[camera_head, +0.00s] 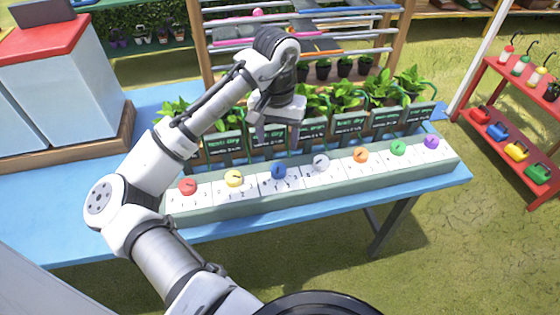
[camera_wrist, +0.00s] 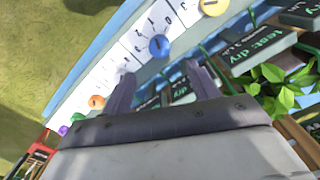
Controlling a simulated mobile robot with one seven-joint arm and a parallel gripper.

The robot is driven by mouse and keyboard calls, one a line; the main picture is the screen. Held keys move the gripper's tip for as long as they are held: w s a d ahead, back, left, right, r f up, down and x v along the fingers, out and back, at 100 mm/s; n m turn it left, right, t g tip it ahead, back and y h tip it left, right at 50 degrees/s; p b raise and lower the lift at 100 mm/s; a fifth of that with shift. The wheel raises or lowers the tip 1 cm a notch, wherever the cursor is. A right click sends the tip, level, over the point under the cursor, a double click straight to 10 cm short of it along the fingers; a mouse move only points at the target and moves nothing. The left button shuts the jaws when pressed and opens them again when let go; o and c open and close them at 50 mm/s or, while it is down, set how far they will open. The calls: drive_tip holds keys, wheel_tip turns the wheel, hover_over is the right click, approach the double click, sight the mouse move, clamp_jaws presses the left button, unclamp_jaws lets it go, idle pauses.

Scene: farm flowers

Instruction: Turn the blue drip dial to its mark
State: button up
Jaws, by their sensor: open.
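The blue dial (camera_head: 278,171) is a round knob on a white numbered plate, third from the left in the row on the bench's long front box. It also shows in the wrist view (camera_wrist: 159,46), ahead of the fingertips and apart from them. Printed figures surround it; its pointer setting is too small to read surely. My gripper (camera_head: 277,140) is open and empty, pointing down above and slightly behind the blue dial. Its two fingers show in the wrist view (camera_wrist: 159,72), spread apart with nothing between them.
A yellow dial (camera_head: 234,178) and a grey dial (camera_head: 320,162) flank the blue one; red, orange, green and purple dials continue the row. Dark signs (camera_head: 306,136) and potted plants (camera_head: 345,92) stand close behind. Open grass lies in front of the blue table (camera_head: 100,235).

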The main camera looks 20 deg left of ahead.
sight(279, 167)
wheel_tip(279, 167, down, 10)
drive_tip(key=shift+f+p, duration=0.25)
drive_tip(key=shift+p, duration=0.45)
drive_tip(key=c, duration=1)
drive_tip(key=shift+w+m, duration=0.1)
drive_tip(key=shift+m, duration=0.2)
drive_tip(key=m, duration=0.3)
drive_tip(key=shift+m+b, duration=0.6)
drive_tip(key=shift+m, duration=1.6)
drive_tip(key=shift+r, duration=0.1)
